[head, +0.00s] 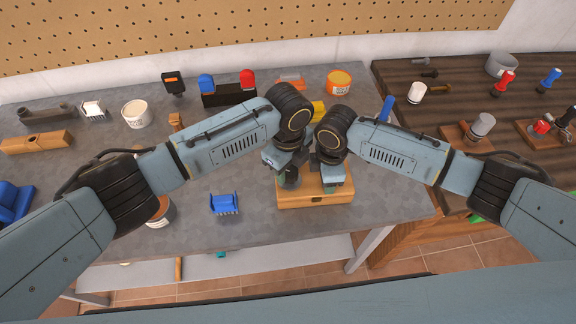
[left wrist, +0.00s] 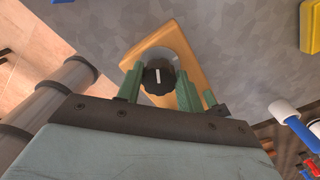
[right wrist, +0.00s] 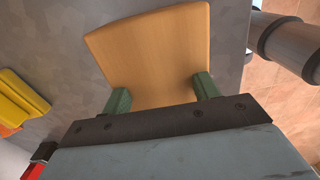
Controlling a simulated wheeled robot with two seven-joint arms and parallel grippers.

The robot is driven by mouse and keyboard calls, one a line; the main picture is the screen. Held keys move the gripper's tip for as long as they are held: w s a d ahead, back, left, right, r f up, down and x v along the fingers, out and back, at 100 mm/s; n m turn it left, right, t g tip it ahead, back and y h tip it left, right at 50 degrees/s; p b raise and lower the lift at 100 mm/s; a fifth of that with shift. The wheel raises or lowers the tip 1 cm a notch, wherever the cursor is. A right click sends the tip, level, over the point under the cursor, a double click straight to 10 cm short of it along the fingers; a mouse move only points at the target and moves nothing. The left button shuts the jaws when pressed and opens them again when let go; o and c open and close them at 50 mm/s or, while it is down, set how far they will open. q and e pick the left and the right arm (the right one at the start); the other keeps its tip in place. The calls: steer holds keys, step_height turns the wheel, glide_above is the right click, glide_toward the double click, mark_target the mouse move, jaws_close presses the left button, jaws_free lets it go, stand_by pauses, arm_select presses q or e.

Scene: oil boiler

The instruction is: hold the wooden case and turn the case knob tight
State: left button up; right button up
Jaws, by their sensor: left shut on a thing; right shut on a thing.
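The wooden case (head: 316,201) sits near the front edge of the grey table, below both of my grippers. Its light wood fills the upper middle of the right wrist view (right wrist: 150,50). The case knob (left wrist: 160,77) is black and round with a white line that points almost straight up in the left wrist view. My left gripper (left wrist: 160,90) has its green fingers on either side of the knob, shut on it. My right gripper (right wrist: 162,95) is shut on the wooden case, one finger at each side. The arms partly cover the case in the head view.
A blue piece (head: 224,203) lies left of the case. A yellow block (head: 318,110), a white tub (head: 136,113) and an orange tin (head: 338,82) stand farther back. A dark wooden table (head: 460,85) with several stamps adjoins at right.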

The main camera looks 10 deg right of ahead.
mark_target(288, 170)
stand_by(0.3)
arm_select(q)
steer(key=o, duration=1)
steer(key=shift+r, duration=0.1)
step_height(288, 170, up, 12)
